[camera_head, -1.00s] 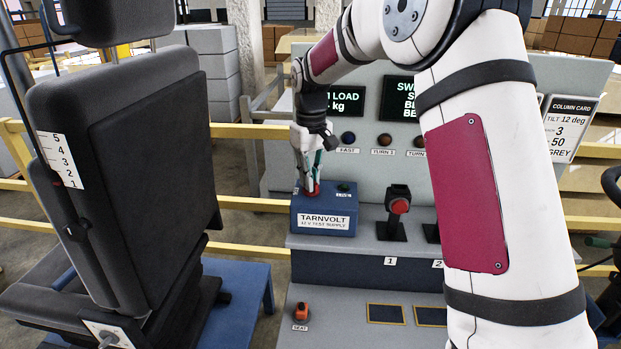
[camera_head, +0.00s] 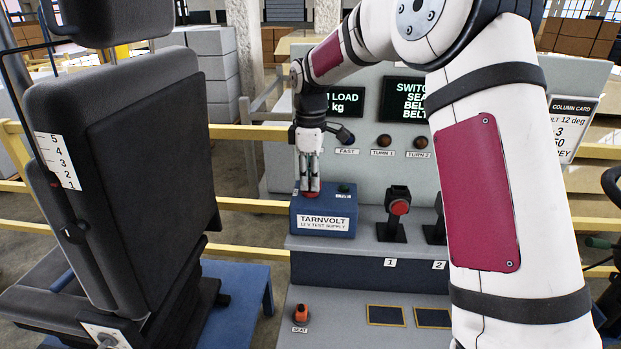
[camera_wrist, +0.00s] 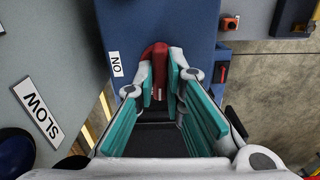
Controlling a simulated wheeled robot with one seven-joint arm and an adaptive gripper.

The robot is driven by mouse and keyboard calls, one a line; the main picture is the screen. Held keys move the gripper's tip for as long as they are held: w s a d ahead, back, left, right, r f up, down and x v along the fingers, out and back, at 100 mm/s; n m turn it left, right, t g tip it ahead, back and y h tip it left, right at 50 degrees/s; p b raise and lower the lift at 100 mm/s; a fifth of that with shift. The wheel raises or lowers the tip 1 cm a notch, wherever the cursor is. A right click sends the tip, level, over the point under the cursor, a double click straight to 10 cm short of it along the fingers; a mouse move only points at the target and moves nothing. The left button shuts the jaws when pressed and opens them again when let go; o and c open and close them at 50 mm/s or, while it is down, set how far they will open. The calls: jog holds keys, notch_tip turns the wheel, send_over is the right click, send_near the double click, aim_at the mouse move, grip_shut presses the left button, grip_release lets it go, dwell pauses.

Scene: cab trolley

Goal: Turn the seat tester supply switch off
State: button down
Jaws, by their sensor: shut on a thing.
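The blue supply box (camera_head: 325,223), labelled TARNVOLT 12 V TEST SUPPLY, stands on the grey console at the middle. Its red switch (camera_wrist: 158,56) shows in the wrist view beside an ON label (camera_wrist: 116,64). My gripper (camera_head: 310,189) points down at the box top's left part in the head view. In the wrist view its teal-padded fingers (camera_wrist: 161,88) are shut on the red switch. The fingers hide part of the switch, so its exact position is hard to tell. A small dark green lamp (camera_head: 344,188) sits on the box's right part; whether it is lit is unclear.
An orange seat switch (camera_head: 301,312) is in front. A black seat (camera_head: 150,160) stands close at left.

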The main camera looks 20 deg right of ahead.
jog(key=shift+n, duration=0.5)
jog(key=c, duration=1.7)
grip_release()
jog(key=shift+o, duration=0.2)
jog(key=shift+r, duration=0.15)
notch_tip(320, 180, up, 12)
